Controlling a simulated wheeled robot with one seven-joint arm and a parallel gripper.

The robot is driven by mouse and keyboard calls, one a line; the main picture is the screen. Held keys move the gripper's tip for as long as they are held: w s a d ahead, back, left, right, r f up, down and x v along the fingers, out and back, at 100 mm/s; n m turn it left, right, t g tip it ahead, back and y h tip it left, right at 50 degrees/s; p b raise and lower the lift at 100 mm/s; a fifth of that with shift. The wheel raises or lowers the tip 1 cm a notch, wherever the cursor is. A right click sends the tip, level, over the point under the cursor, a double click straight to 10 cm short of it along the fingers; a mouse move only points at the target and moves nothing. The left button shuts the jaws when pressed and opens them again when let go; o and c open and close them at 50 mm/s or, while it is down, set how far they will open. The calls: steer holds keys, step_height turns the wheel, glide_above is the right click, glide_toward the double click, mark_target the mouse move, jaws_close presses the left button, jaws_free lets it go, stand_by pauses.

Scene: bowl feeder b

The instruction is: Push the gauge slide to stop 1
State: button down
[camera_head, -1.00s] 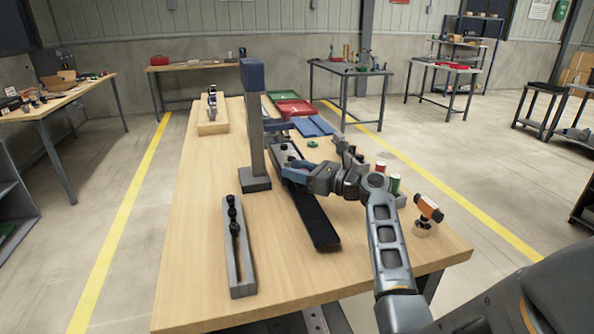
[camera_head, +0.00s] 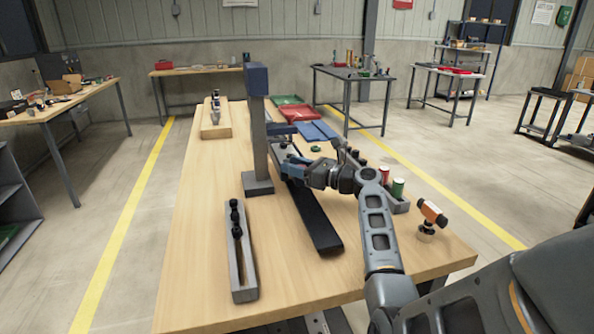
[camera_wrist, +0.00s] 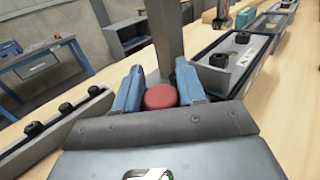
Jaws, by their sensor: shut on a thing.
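A long grey slotted bar (camera_head: 243,276) with black knobs (camera_head: 236,222) lies at the front left of the table; it also shows at the left of the wrist view (camera_wrist: 30,150). I cannot tell for sure whether it is the gauge slide, and no stop number is readable. My gripper (camera_head: 290,168) is beside the grey post (camera_head: 258,150), over the long dark track (camera_head: 318,222). In the wrist view its blue fingers (camera_wrist: 160,88) are shut on a red round piece (camera_wrist: 160,97). The head view hides this piece. The gripper is apart from the slotted bar.
A grey fixture with a black knob (camera_wrist: 220,60) is on the dark track, right of my gripper in the wrist view. Red and green spools (camera_head: 398,188) and an orange-and-black tool (camera_head: 432,213) stand at the right. Wood left of the slotted bar is clear.

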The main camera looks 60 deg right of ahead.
steer(key=c, duration=0.8)
jaws_free()
steer(key=shift+s, duration=0.15)
steer(key=s, duration=0.7)
steer(key=shift+s+a+b, duration=0.3)
